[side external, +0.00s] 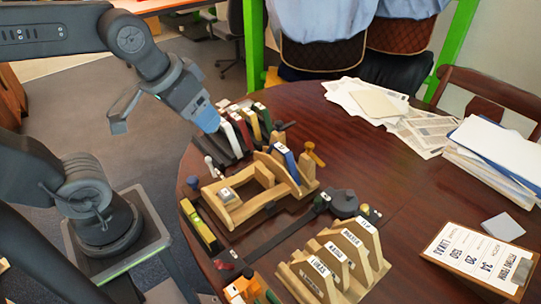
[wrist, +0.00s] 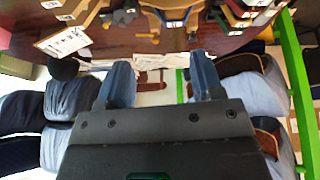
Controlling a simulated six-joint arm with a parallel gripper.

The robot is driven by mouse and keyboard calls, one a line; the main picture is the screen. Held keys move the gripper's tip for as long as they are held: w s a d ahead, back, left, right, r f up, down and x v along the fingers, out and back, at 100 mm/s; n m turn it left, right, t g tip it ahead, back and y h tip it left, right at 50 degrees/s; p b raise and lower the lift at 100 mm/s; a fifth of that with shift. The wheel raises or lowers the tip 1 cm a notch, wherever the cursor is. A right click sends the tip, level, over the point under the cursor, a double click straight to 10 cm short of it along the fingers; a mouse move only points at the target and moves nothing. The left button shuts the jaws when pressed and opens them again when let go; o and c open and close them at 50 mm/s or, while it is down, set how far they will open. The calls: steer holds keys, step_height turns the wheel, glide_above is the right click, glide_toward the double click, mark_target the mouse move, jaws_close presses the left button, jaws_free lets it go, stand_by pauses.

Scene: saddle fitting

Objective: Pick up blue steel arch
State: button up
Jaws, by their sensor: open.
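A blue piece with a white label (side external: 287,162), which looks like the blue steel arch, leans in the wooden fixture (side external: 235,206) in the side external view. My gripper (side external: 207,120) is up and to the left of it, beside the rack of coloured arches (side external: 250,122). In the wrist view my gripper (wrist: 162,76) has its two blue-grey fingers well apart with nothing between them. The wrist view looks out across the table toward the chairs. I cannot tell from the side view whether the fingertips touch the rack.
A labelled wooden rack (side external: 335,265) stands at the front of the table. A level with a yellow body (side external: 200,228) lies at the left edge. The table's middle right is clear.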

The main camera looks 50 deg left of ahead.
steer(key=shift+s+d+f+m, duration=0.1)
steer(key=shift+s+f+m, duration=0.15)
steer(key=shift+s+m, duration=0.55)
steer(key=shift+c, duration=0.5)
steer(key=m+g, duration=0.5)
steer(key=m, duration=1.3)
glide_above(281, 148)
step_height(281, 148, down, 7)
steer(key=f, duration=0.8)
steer(key=shift+w+a+f, duration=0.2)
steer(key=shift+a+f, duration=0.15)
steer(key=shift+f, duration=0.05)
steer(key=shift+s+d+f, duration=0.1)
steer(key=shift+d+f, duration=0.1)
steer(key=shift+f, duration=1.2)
steer(key=shift+d+f, duration=0.15)
steer(key=shift+f, duration=1.2)
